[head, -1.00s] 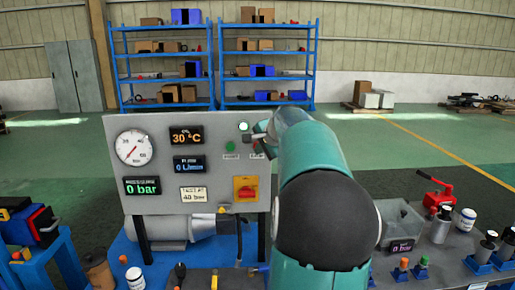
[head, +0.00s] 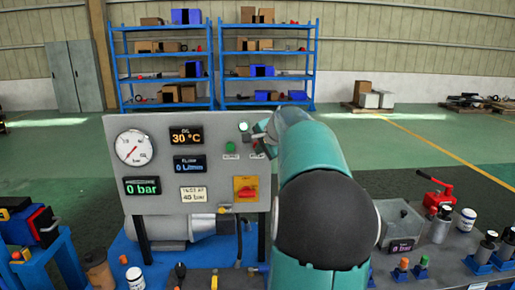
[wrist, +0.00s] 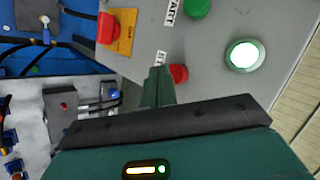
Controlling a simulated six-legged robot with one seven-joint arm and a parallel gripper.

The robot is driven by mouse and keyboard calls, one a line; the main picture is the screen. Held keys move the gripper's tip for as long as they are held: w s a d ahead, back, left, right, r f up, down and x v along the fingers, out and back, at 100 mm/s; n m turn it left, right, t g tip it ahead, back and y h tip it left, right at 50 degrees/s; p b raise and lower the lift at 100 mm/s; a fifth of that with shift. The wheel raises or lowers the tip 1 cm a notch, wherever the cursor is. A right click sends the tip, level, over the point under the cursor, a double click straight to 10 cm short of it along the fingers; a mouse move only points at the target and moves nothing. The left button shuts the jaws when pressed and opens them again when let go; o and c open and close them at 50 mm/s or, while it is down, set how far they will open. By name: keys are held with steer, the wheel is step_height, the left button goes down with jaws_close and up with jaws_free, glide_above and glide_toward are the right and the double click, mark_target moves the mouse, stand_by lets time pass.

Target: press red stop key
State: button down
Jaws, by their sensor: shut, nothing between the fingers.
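The red stop key (wrist: 179,73) is a small round button on the grey panel (wrist: 217,84). In the wrist view it shows just right of my fingertips, with its lower left edge close to them. My gripper (wrist: 157,74) is shut and empty, and it covers part of the key's label (wrist: 160,58). I cannot tell whether the tips touch the key or the panel. In the head view my gripper (head: 261,136) is at the panel's upper right, and the key is largely hidden there.
A green start key (head: 230,146) sits left of my gripper. A white lit lamp (wrist: 245,55) is nearby. A red rotary switch on a yellow plate (head: 245,188) is below. The panel also carries a round gauge (head: 134,147) and several displays. A cluttered bench (head: 425,258) stands right.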

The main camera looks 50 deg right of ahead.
steer(key=shift+w+d, duration=0.2)
steer(key=shift+d, duration=0.05)
steer(key=shift+w+d, duration=0.35)
steer(key=shift+d, duration=0.05)
stand_by(0.8)
stand_by(0.4)
steer(key=shift+s+a, duration=0.6)
steer(key=shift+a, duration=0.1)
steer(key=s+a, duration=0.3)
steer(key=shift+s+a, duration=0.15)
steer(key=shift+a, duration=0.25)
stand_by(0.8)
